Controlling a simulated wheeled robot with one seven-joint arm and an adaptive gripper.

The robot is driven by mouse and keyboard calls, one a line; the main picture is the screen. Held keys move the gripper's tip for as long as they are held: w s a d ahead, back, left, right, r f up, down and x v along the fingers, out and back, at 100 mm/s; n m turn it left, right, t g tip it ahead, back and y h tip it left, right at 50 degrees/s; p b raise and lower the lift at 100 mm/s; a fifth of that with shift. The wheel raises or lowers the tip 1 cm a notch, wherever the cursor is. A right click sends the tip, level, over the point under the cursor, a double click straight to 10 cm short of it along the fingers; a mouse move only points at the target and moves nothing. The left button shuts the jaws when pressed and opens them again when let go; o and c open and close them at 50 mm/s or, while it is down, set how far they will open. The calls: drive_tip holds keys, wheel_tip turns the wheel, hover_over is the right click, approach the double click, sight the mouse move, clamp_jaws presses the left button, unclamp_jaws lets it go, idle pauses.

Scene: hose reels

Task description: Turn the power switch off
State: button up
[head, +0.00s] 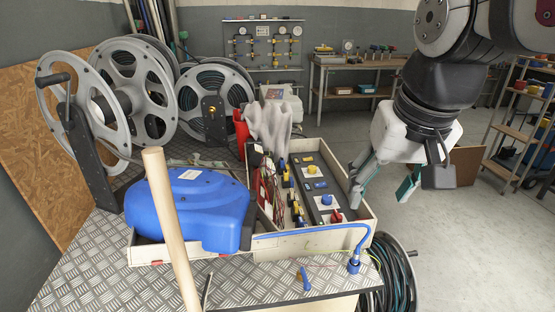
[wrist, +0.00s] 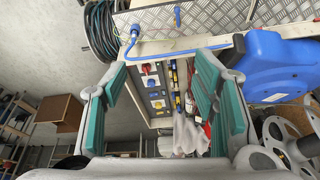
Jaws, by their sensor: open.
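A dark control panel (head: 318,188) stands inside an open pale wooden box (head: 366,213) on the bench. It carries a yellow knob (head: 309,170), a blue knob (head: 327,200) and a red knob (head: 337,216). In the wrist view the red knob (wrist: 147,68), blue knob (wrist: 151,83) and yellow knob (wrist: 157,104) lie in a row between my fingers. I cannot tell which is the power switch, or its setting. My gripper (head: 383,190) is open and empty, with teal pads, beside the box's right side in the head view, apart from the knobs.
A blue hose reel housing (head: 190,207) sits left of the box, with a wooden pole (head: 170,225) in front. Grey reels (head: 130,85) stand behind. A grey cloth (head: 268,122) lies at the box's far end. A blue cable (head: 325,229) crosses the near edge.

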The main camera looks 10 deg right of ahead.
drive_tip(key=w+d+f+m+g+b, duration=0.1)
drive_tip(key=w+f+b, duration=0.1)
drive_tip(key=w, duration=0.4)
drive_tip(key=w+d+f+m+b, duration=0.1)
drive_tip(key=w+f, duration=0.1)
drive_tip(key=w, duration=0.4)
drive_tip(key=m+g+b, duration=0.3)
drive_tip(key=m+b, duration=0.2)
drive_tip(key=b, duration=0.2)
hover_over(338, 214)
wheel_tip(338, 214, down, 21)
wheel_tip(338, 214, down, 14)
drive_tip(key=shift+w+a+b, duration=0.1)
drive_tip(key=shift+w+b, duration=0.05)
drive_tip(key=shift+b, duration=0.7)
drive_tip(key=shift+c, duration=0.3)
drive_tip(key=c, duration=1.1)
